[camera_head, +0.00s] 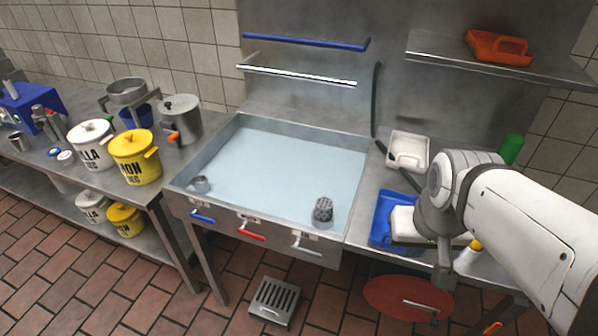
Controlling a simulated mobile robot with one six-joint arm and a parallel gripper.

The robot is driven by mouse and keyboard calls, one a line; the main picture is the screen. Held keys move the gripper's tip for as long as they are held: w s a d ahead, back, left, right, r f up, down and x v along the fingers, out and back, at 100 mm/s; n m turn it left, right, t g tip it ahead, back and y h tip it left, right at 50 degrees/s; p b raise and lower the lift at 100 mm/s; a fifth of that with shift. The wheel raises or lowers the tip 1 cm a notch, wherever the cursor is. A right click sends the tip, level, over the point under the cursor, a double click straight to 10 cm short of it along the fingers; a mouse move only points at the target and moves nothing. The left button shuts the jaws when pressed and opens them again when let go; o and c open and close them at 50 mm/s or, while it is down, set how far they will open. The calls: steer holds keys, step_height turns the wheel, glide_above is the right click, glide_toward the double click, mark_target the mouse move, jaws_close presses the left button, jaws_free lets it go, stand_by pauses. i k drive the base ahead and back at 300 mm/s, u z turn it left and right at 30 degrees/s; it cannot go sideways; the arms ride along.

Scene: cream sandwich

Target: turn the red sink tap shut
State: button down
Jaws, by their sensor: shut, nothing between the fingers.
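The red sink tap (251,232) is a lever on the front panel of the steel sink (180,183), between a blue lever (203,216) on its left and a pale grey lever (307,247) on its right. The red lever slants slightly down to the right. The basin holds pale blue water. My gripper (443,283) is at the right, pointing down in front of the right-hand counter, well apart from the red tap. It is shut and empty; its fingertips are small in view.
A blue tray (384,217) and a white tub (408,151) sit on the right counter. Below are a red round lid-like object (380,298) and a floor grate (274,302). Yellow (135,160) and white pots stand left. The space before the red lever is clear.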

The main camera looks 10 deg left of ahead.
mark_target(242, 230)
steer(key=z, duration=0.2)
steer(key=k, duration=1)
steer(key=u, duration=1.5)
